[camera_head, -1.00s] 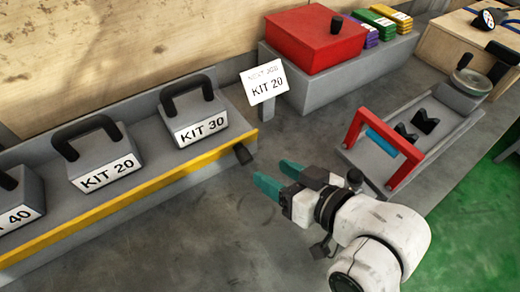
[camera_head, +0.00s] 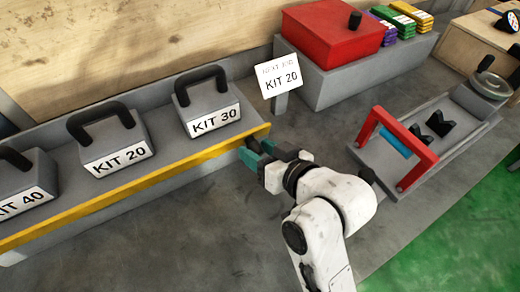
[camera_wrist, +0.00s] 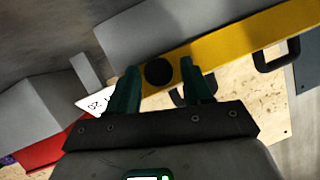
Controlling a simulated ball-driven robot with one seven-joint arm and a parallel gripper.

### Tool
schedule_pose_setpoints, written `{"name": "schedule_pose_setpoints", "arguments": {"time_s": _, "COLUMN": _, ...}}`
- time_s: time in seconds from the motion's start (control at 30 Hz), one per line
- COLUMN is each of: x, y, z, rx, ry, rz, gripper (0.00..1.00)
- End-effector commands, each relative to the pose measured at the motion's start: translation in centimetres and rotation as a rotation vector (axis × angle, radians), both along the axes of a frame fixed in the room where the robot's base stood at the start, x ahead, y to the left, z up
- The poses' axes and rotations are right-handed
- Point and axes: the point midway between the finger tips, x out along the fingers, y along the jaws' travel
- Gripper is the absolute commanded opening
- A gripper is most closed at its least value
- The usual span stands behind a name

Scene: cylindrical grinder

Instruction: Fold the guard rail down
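The yellow guard rail (camera_head: 150,180) runs along the front edge of the kit shelf, in front of the kit boxes. A dark round knob (camera_head: 252,146) sticks out near its right end. My gripper (camera_head: 257,157) is at this knob. In the wrist view, the knob (camera_wrist: 159,72) shows between the two teal fingers (camera_wrist: 160,88), which stand apart on either side of it. The rail (camera_wrist: 240,42) crosses that view behind the fingers. I see gaps beside the knob, and no firm contact shows.
Kit boxes KIT 40 (camera_head: 25,185), KIT 20 (camera_head: 110,142) and KIT 30 (camera_head: 208,107) stand behind the rail. A "KIT 20" sign (camera_head: 279,76) stands right of the shelf. The grey bench in front is clear.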

Motion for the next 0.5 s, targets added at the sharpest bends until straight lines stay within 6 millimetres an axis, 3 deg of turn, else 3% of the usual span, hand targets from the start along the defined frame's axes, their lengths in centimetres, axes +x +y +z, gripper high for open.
{"name": "schedule_pose_setpoints", "arguments": {"time_s": 0.07, "x": -0.01, "y": -0.01, "z": -0.01, "rx": 0.0, "ry": 0.0, "rz": 0.0, "gripper": 0.42}}
{"name": "schedule_pose_setpoints", "arguments": {"time_s": 0.5, "x": -0.02, "y": -0.02, "z": 0.0, "rx": 0.0, "ry": 0.0, "rz": 0.0, "gripper": 0.0}}
